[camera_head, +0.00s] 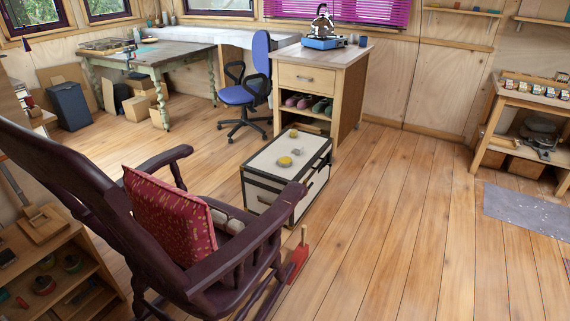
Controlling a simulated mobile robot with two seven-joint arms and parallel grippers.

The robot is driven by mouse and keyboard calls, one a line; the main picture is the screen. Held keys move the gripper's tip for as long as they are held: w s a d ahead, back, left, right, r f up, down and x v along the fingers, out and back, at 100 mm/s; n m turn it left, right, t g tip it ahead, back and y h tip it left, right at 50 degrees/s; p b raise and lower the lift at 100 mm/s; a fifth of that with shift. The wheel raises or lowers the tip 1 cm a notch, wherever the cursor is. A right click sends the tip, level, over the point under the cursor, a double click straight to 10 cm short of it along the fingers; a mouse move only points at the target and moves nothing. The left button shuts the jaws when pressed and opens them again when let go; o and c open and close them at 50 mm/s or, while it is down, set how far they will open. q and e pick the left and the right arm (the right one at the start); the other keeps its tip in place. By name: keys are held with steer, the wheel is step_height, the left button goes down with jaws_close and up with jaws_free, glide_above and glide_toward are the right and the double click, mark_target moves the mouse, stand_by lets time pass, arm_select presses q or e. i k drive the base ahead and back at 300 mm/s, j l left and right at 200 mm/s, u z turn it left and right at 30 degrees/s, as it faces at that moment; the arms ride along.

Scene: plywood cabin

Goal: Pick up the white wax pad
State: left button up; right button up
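A black-and-cream chest (258,157) stands on the floor near the middle of the view. On its top lie a small pale disc (297,151) and a yellow round thing (284,161) close beside it, with another tiny thing behind them. The pale disc may be the white wax pad; it is too small to be sure. Neither of my grippers shows in the view.
A dark rocking chair (240,251) with a red cushion (170,218) stands in front of the chest on the left. A wooden cabinet (346,100) with a kettle (321,23) and a blue office chair (239,94) stand behind. The floor (400,220) to the right is clear.

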mark_target(299, 148)
steer(key=i+l+z, duration=0.3)
steer(key=i, duration=0.3)
steer(key=i+l+z, duration=0.3)
steer(key=i, duration=0.3)
steer(key=i+l+z, duration=0.15)
steer(key=i+z, duration=0.15)
steer(key=i, duration=1.75)
steer(key=i+u, duration=0.4)
steer(key=i, duration=0.2)
steer(key=i+l+u, duration=0.2)
steer(key=i+u, duration=0.2)
steer(key=i, duration=0.2)
steer(key=i+u, duration=0.2)
steer(key=u, duration=0.25)
steer(key=i+l+u, duration=0.1)
steer(key=u, duration=0.35)
steer(key=i+l+u, duration=0.15)
steer(key=u, duration=0.3)
steer(key=i+l+u, duration=0.1)
steer(key=u, duration=0.3)
steer(key=i+l+u, duration=0.2)
steer(key=u, duration=0.25)
steer(key=i+l+u, duration=0.2)
steer(key=u, duration=0.2)
